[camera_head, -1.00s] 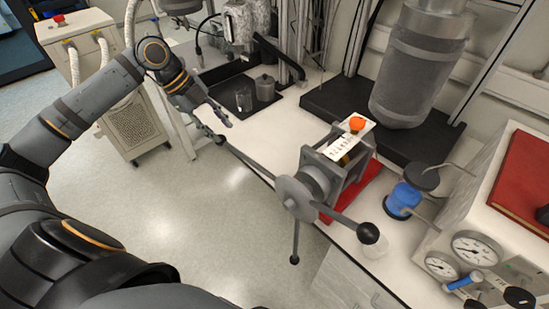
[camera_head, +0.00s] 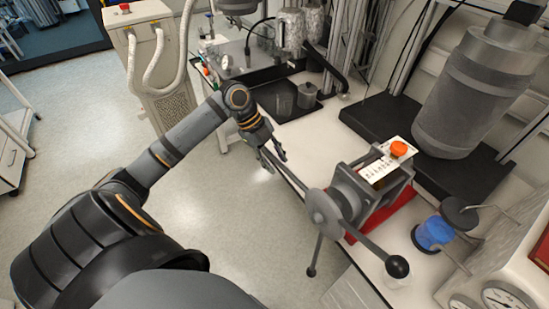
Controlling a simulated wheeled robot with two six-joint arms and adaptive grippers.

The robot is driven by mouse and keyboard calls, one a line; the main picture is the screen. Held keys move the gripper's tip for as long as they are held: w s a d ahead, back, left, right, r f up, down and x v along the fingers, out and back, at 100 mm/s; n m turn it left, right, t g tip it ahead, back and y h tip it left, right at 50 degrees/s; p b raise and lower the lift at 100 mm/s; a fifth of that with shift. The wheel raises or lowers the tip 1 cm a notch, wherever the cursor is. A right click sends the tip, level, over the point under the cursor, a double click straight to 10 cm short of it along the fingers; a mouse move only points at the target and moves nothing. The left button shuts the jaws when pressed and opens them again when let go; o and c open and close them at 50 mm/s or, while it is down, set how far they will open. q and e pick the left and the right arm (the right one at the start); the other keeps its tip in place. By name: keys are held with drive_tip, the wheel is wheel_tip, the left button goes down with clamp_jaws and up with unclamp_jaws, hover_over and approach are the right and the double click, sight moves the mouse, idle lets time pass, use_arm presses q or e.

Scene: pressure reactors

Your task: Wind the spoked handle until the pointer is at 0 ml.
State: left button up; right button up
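The spoked handle (camera_head: 325,213) is grey, with a round hub and thin spokes. One spoke ends in a black ball (camera_head: 397,266) at lower right, another points down, and one runs up left to my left gripper (camera_head: 272,157). The gripper's two fingers look spread, at the outer end of that spoke. The spoke's tip is hidden, and contact is unclear. Behind the hub, a grey frame carries a white scale plate (camera_head: 377,170) with dark marks and an orange-red knob (camera_head: 399,148). The pointer and its reading are too small to make out. My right gripper is not in view.
A pressure gauge (camera_head: 503,297) is at lower right. A white cabinet with hoses (camera_head: 140,15) stands at the back left. The floor left of the bench is clear.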

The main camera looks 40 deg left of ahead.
use_arm(q)
drive_tip(key=shift+d, duration=0.15)
clamp_jaws()
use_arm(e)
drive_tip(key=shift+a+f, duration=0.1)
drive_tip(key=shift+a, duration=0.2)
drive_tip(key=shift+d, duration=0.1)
